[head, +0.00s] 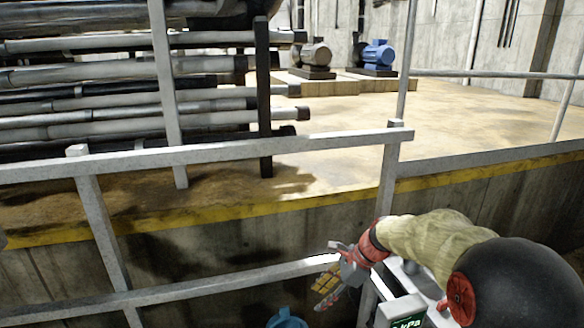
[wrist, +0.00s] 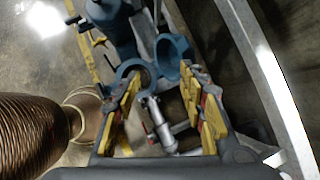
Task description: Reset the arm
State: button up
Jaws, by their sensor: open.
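My gripper (head: 328,286) is at the lower middle of the head view, at the end of my arm, which reaches in from the right. It is beside the grey railing. In the wrist view my gripper (wrist: 160,100) has its yellow-padded fingers spread apart. Nothing is held between them. Beyond the fingers is blue pipework (wrist: 172,58) with round openings and a silver rod or cylinder. I cannot tell how far it is from the fingertips. A blue part (head: 287,318) also shows at the bottom edge of the head view.
Grey railings (head: 250,150) cross in front, close to my arm. A small display box (head: 402,312) reading "kPa" stands by my arm. Stacked pipes (head: 120,100) fill the left. A blue motor (head: 377,55) stands far back. The floor behind the yellow edge is clear at right. A ribbed brown hose (wrist: 30,135) is left in the wrist view.

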jog(key=s+d+r+n+t+h+b, duration=0.15)
jog(key=s+r+n, duration=0.3)
jog(key=s, duration=0.45)
jog(key=s+d+r+n+t+h+b, duration=0.1)
jog(key=s+d+r+n+h+b, duration=0.15)
jog(key=s+n, duration=0.45)
jog(key=s+d+n+t+h, duration=0.1)
jog(key=s+d+n, duration=0.2)
jog(key=s, duration=0.5)
jog(key=s+d+f+n+t+h+b, duration=0.1)
jog(key=s+d+n, duration=0.2)
jog(key=s, duration=0.5)
jog(key=shift+d+n+b, duration=0.15)
jog(key=shift+n+b, duration=0.15)
jog(key=shift+n, duration=0.45)
